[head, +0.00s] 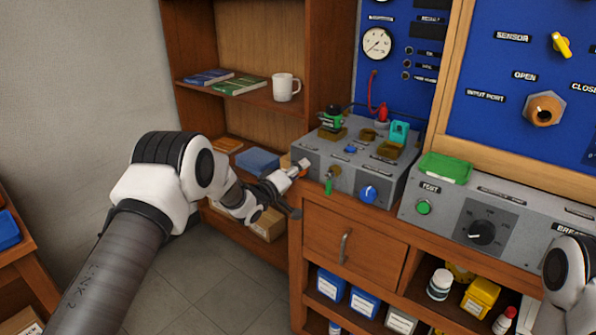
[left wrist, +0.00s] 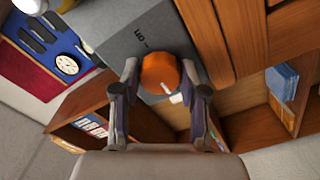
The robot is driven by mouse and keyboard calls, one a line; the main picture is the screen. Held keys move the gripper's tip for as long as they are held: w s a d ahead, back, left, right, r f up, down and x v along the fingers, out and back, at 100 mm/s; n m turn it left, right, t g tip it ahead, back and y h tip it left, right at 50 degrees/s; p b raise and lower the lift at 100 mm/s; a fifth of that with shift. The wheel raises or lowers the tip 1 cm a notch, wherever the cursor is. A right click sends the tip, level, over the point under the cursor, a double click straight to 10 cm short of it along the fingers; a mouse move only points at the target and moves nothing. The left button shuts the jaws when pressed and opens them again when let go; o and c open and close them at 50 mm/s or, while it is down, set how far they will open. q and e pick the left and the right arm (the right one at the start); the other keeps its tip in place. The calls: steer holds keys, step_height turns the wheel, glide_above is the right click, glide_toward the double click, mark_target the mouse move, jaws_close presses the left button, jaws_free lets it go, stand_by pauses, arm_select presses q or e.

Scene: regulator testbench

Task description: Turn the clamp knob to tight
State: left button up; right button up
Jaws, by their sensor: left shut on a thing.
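The clamp knob (left wrist: 160,72) is a round orange knob with a white mark, on the side of a grey bench box (left wrist: 133,42). In the head view, a bit of orange (head: 286,161) shows at the left side of the grey box (head: 340,172), mostly hidden. My left gripper (head: 298,188) is at that left side. In the left wrist view, the left gripper's two fingers (left wrist: 160,80) stand on either side of the knob and are shut on it. The white mark points toward the gripper's palm, slightly right. My right gripper is out of view; part of my right arm shows at the right edge.
A bookshelf with books (head: 240,86) and a white mug (head: 286,87) stands behind my left gripper. A wooden drawer (head: 352,242) is below the box. A blue knob (head: 369,193) and a green key-like part (head: 329,183) project from the box front. The floor at left is clear.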

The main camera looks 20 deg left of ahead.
arm_select(q)
steer(key=shift+m, duration=0.3)
steer(key=m+b, duration=2.5)
steer(key=m, duration=1)
steer(key=shift+f, duration=0.15)
steer(key=shift+m, duration=0.3)
steer(key=o, duration=0.9)
steer(key=shift+c, duration=0.2)
